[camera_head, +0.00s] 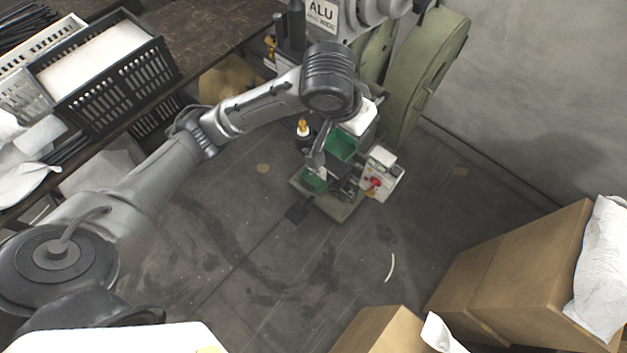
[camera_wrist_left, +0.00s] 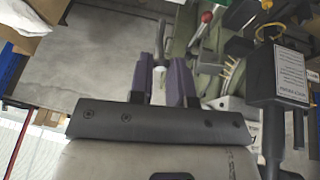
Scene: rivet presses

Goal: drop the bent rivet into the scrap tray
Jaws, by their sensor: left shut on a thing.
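My left arm reaches in from the left to the press. Its gripper (camera_head: 318,160) is small and partly hidden by the wrist in the head view. In the left wrist view the two purple fingers of the gripper (camera_wrist_left: 166,82) are close together on a small pale piece (camera_wrist_left: 160,74), probably the bent rivet; its bend is too small to make out. Two green trays are at the press: one (camera_head: 342,147) beside the gripper, one (camera_head: 313,180) lower, near the base. I cannot tell which is the scrap tray. My right gripper is not in view.
The green press (camera_head: 425,75) stands at the back, with a control box (camera_head: 380,174) bearing a red knob at its base. Several thin brass-coloured pieces (camera_wrist_left: 230,72) show in the left wrist view. A cardboard box (camera_head: 520,270) stands at right.

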